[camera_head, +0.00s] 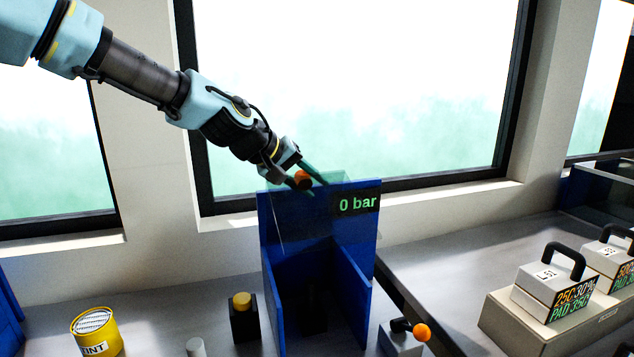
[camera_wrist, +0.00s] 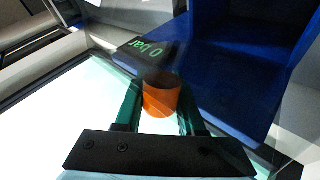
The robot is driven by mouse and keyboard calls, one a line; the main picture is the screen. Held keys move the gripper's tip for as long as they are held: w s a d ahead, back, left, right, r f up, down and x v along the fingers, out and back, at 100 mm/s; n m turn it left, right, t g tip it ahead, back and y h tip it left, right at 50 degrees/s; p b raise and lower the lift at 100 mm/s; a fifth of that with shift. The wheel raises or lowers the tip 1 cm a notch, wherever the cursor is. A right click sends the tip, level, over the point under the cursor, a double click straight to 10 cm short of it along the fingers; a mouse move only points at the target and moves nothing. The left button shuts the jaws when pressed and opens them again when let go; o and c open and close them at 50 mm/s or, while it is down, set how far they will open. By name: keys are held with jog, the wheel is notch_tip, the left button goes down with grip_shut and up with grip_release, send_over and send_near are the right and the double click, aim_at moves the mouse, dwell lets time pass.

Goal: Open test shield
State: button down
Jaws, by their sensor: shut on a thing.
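The test shield (camera_head: 288,222) is a clear, faintly green panel at the blue test stand (camera_head: 364,255). It appears raised at the top of the stand, and its exact tilt is hard to tell. Its orange knob (camera_head: 302,177) is near the top of the stand. My gripper (camera_head: 304,180) is shut on this orange knob. In the wrist view the orange knob (camera_wrist: 161,97) sits between the two green fingers. A dark display reading "0 bar" (camera_head: 357,204) is on the stand's upper right.
A yellow tint can (camera_head: 96,333), a black box with a yellow button (camera_head: 243,314) and a lever with an orange ball (camera_head: 421,332) stand around the blue stand. White boxes with black handles (camera_head: 548,286) are at the right. Windows are behind.

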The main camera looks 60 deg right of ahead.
jog(key=shift+d+r, duration=0.1)
jog(key=c, duration=0.5)
grip_release()
jog(key=b+v, duration=0.3)
jog(key=v, duration=0.6)
jog(key=shift+b+v, duration=0.35)
jog(key=shift+v, duration=0.5)
